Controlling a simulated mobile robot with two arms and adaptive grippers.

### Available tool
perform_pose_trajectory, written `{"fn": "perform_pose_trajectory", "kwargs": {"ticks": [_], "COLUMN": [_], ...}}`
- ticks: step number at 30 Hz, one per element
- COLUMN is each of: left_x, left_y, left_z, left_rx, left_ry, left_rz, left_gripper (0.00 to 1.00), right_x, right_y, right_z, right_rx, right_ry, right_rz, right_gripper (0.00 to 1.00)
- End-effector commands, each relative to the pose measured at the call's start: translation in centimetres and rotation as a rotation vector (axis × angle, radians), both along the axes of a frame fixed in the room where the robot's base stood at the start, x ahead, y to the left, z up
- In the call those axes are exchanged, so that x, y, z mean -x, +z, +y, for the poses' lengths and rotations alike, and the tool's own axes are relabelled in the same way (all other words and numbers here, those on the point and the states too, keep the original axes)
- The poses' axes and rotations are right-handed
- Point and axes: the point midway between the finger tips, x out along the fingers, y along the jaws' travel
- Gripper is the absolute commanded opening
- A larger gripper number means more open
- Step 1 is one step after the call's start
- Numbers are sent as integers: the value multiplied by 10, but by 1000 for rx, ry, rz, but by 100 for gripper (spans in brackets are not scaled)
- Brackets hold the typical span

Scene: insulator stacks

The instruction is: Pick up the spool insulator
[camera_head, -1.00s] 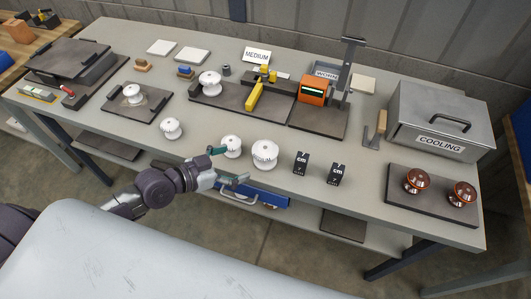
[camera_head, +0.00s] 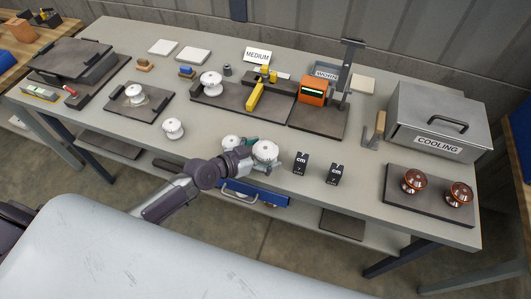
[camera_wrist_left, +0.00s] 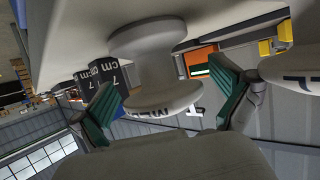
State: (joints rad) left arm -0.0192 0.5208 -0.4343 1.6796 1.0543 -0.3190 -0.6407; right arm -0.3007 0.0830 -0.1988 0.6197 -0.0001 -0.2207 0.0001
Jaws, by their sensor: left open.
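A white spool insulator (camera_head: 265,149) stands near the front edge of the grey table. My left gripper (camera_head: 263,155) is open, with one finger on each side of it. In the left wrist view, this white spool insulator (camera_wrist_left: 148,58) shows upside down between the two green fingertips of the left gripper (camera_wrist_left: 165,100), with gaps beside it. Whether either finger touches it is not clear. A second white insulator (camera_head: 231,142) stands just left of the gripper, partly hidden by it, and shows at the wrist view's right edge (camera_wrist_left: 296,62). My right gripper is not in view.
Two black cm blocks (camera_head: 301,162) stand to the right. Another white insulator (camera_head: 173,128) stands alone to the left. Brown insulators (camera_head: 413,180) sit on a dark plate before the grey COOLING box (camera_head: 440,118). A MEDIUM sign (camera_head: 257,56) stands behind the orange device (camera_head: 314,89).

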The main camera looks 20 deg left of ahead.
Motion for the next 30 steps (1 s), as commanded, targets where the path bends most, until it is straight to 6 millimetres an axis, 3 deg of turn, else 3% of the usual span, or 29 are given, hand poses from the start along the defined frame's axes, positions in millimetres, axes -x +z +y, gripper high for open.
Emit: {"fn": "perform_pose_trajectory", "kwargs": {"ticks": [2,16,25,30], "left_x": [0,1,0,0], "left_y": [0,0,4,19], "left_z": [0,1,0,0], "left_rx": [0,-1,1,2], "left_ry": [0,0,0,0], "left_rz": [0,1,-5,-6], "left_gripper": [100,22,22,22], "right_x": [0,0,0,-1], "right_y": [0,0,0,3], "right_z": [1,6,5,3], "right_rx": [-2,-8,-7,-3], "right_ry": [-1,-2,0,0], "right_rz": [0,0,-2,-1], "right_gripper": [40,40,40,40]}}
